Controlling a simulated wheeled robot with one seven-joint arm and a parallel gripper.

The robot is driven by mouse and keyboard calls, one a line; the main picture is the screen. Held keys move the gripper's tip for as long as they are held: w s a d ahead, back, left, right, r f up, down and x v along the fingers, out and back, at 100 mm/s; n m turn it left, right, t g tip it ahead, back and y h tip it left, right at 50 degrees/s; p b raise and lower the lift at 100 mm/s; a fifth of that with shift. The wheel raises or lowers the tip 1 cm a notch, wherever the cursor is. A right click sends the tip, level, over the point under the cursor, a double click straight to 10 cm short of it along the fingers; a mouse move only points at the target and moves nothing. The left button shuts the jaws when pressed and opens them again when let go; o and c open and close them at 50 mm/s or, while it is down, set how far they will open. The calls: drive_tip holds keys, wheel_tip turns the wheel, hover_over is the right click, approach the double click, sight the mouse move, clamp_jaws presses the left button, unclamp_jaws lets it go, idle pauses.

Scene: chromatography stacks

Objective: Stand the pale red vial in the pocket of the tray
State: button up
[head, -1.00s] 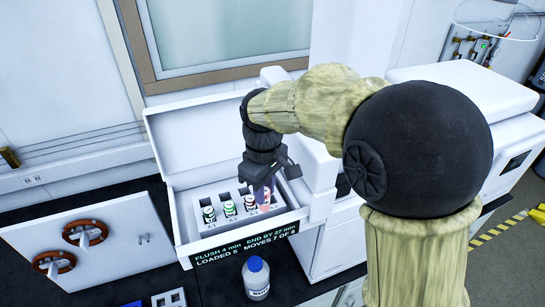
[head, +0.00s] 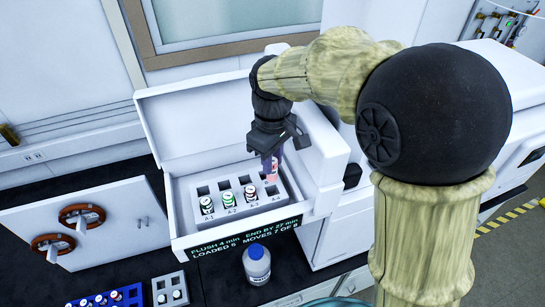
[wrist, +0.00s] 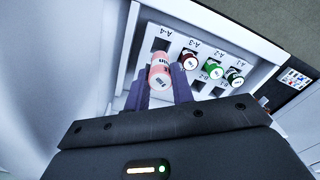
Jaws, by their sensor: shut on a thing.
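My gripper (head: 270,160) is shut on the pale red vial (head: 270,172), which hangs upright or nearly so over the right end of the tray (head: 220,183). In the wrist view the vial (wrist: 160,72) sits between my two purple-grey fingers (wrist: 162,88), with an empty pocket just beyond it beside the A-4 label. In the head view an empty front pocket (head: 272,190) shows below the vial. Three other vials stand in the tray's front row: green-marked (head: 207,205), green (head: 228,200) and dark red (head: 250,194). The back-row pockets I see are empty.
The tray lies in an open white compartment with a raised lid (head: 200,125) behind and a white housing (head: 325,150) close on the right. A blue-capped bottle (head: 257,265) stands in front.

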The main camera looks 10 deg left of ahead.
sight(273, 180)
drive_tip(key=shift+f+b, duration=1.5)
drive_tip(key=shift+f, duration=0.35)
drive_tip(key=shift+p, duration=0.3)
drive_tip(key=shift+f, duration=0.2)
drive_tip(key=shift+f+b, duration=0.35)
drive_tip(key=shift+b, duration=0.1)
drive_tip(key=shift+f, duration=0.35)
drive_tip(key=shift+s+f+b, duration=0.1)
drive_tip(key=shift+f+b, duration=0.25)
drive_tip(key=shift+b, duration=0.1)
drive_tip(key=shift+f, duration=0.1)
drive_tip(key=shift+f+b, duration=0.4)
drive_tip(key=shift+f, duration=0.2)
